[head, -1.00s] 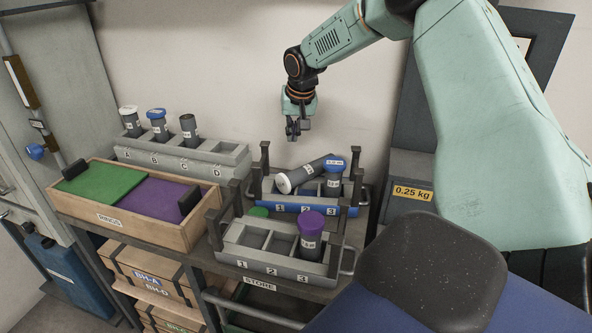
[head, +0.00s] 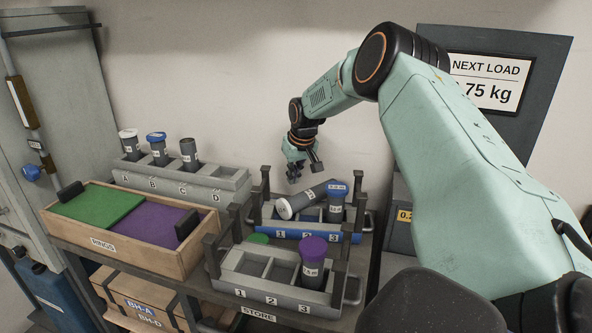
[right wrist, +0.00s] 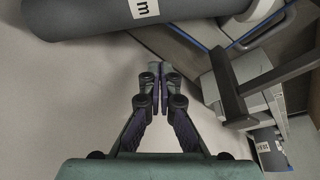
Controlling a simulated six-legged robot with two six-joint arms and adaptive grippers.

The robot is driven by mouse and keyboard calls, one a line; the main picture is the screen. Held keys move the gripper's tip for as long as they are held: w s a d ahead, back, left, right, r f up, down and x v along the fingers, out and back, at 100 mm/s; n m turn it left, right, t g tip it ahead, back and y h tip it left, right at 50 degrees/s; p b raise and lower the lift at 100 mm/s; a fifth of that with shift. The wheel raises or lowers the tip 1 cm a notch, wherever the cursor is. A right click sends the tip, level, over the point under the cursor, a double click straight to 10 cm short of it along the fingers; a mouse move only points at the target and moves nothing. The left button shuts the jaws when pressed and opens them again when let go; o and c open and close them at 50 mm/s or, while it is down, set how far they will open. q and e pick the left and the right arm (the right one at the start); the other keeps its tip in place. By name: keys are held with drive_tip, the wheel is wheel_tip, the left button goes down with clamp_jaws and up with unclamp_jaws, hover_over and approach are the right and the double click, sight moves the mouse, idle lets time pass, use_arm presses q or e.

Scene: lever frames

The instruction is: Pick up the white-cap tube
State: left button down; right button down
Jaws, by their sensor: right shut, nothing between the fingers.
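A dark tube with a white cap (head: 312,196) lies tilted across the top of the blue-fronted rack (head: 290,233), its cap to the left. A large dark tube with a label (right wrist: 90,16) crosses the top of the right wrist view, ahead of the fingers. Another white-capped tube (head: 129,143) stands upright in slot A of the grey back rack (head: 200,184). My right gripper (head: 302,170) is just above and behind the lying tube. Its fingers (right wrist: 160,88) are shut and empty in the right wrist view. My left gripper is not in view.
A blue-cap tube (head: 337,202) stands in the blue-fronted rack. A purple-cap tube (head: 312,265) stands in the front grey rack (head: 258,286). Dark upright posts flank these racks. A wooden tray (head: 150,245) with green and purple sections is at left.

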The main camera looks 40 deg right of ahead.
sight(310, 197)
drive_tip(key=shift+d+f, duration=0.1)
drive_tip(key=shift+f, duration=0.7)
drive_tip(key=shift+s+f, duration=0.1)
drive_tip(key=shift+s, duration=0.3)
drive_tip(key=shift+s+a+r+p, duration=0.2)
drive_tip(key=shift+s+a, duration=0.1)
drive_tip(key=shift+s, duration=0.3)
drive_tip(key=shift+s+a+r+p, duration=0.15)
drive_tip(key=shift+s+a, duration=0.1)
drive_tip(key=shift+s, duration=0.35)
drive_tip(key=shift+f, duration=0.35)
drive_tip(key=shift+s+r, duration=0.15)
